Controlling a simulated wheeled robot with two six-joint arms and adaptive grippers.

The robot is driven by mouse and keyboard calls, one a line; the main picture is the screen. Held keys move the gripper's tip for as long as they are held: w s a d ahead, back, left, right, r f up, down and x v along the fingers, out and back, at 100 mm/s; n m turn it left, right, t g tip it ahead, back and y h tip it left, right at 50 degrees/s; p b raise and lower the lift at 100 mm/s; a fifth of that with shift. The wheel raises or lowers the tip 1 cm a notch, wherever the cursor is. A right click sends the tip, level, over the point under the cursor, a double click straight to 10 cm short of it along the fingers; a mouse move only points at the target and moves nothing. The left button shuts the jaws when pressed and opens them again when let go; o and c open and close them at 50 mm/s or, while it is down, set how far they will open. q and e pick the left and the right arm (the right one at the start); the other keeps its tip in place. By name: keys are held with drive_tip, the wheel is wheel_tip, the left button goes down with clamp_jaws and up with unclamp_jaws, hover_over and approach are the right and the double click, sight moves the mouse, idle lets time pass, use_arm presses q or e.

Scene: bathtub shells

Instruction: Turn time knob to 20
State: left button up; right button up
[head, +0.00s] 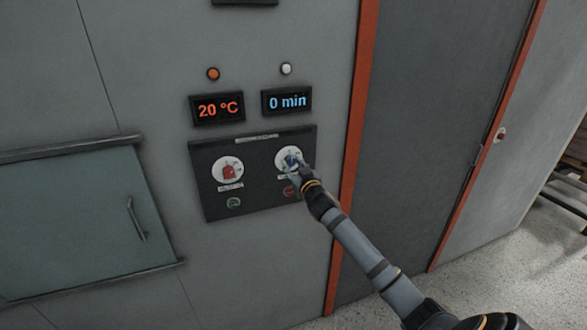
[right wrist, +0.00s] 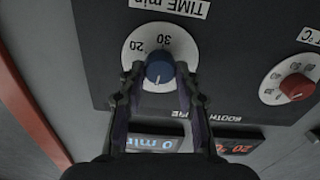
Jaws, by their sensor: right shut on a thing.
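The blue time knob (right wrist: 160,68) sits on a white round dial (right wrist: 136,52) on a dark panel. The numbers 20 and 30 are readable on the dial, upside down in the right wrist view. My right gripper (right wrist: 159,72) is shut on the knob, one finger on each side. In the head view my right gripper (head: 299,169) partly covers the knob (head: 290,158). The time display (head: 287,102) above reads 0 min. My left gripper is not in view.
A red temperature knob (head: 230,171) is left of the time knob, under a display (head: 217,109) reading 20 °C. A green button (head: 234,203) and a red button (head: 290,191) sit below the knobs. A hatch with a handle (head: 136,219) is at left.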

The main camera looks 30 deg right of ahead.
drive_tip(key=m+b, duration=0.3)
drive_tip(key=m, duration=0.1)
drive_tip(key=shift+f+b, duration=0.15)
drive_tip(key=shift+b, duration=0.15)
drive_tip(key=m+b, duration=0.4)
drive_tip(key=m, duration=0.1)
drive_tip(key=shift+m+b, duration=0.3)
drive_tip(key=shift+m, duration=0.1)
drive_tip(key=m+b, duration=0.9)
drive_tip(key=b, duration=0.1)
drive_tip(key=shift+f+m, duration=0.1)
drive_tip(key=shift+m, duration=0.3)
drive_tip(key=shift+m+b, duration=1.6)
drive_tip(key=shift+b, duration=0.25)
drive_tip(key=o, duration=1.2)
drive_tip(key=shift+d, duration=0.1)
drive_tip(key=shift+c, duration=0.2)
drive_tip(key=shift+s, duration=0.1)
